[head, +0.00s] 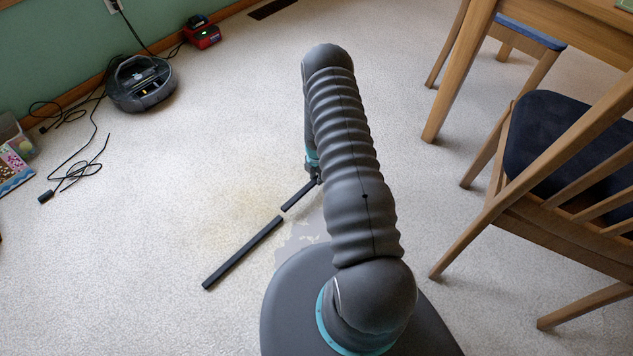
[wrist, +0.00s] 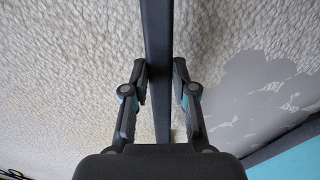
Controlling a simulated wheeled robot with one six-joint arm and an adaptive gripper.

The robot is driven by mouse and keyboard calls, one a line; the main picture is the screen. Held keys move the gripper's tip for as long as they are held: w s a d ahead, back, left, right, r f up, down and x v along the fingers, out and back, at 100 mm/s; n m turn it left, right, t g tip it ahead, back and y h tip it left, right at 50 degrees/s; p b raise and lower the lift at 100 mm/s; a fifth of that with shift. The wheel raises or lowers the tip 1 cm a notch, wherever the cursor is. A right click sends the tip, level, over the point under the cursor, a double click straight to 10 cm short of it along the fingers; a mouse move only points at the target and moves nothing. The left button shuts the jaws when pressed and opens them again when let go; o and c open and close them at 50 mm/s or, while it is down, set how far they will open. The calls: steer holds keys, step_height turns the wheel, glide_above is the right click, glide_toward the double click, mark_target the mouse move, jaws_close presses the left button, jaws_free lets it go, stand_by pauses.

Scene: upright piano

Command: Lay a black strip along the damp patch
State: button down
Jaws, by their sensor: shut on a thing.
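One black strip (head: 243,254) lies on the pale carpet, slanting from lower left to upper right. My gripper (head: 315,176), partly hidden behind my arm, is shut on a second black strip (head: 298,196). The two strips are roughly in line, with a small gap between their near ends. In the wrist view the held strip (wrist: 158,35) runs between the fingers of my gripper (wrist: 166,75). I cannot tell whether it touches the carpet. A grey damp-looking patch (head: 298,236) lies right of the strips, partly hidden by my base; it also shows in the wrist view (wrist: 240,98).
A faint yellowish stain (head: 232,203) lies left of the strips. A robot vacuum (head: 141,84), loose cables (head: 75,172) and a red charger (head: 203,37) are along the green wall. A chair (head: 560,150) and wooden table (head: 590,30) stand right. Carpet at left centre is clear.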

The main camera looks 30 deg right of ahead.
steer(key=shift+f, duration=1.6)
steer(key=shift+f, duration=0.15)
steer(key=c, duration=0.9)
jaws_free()
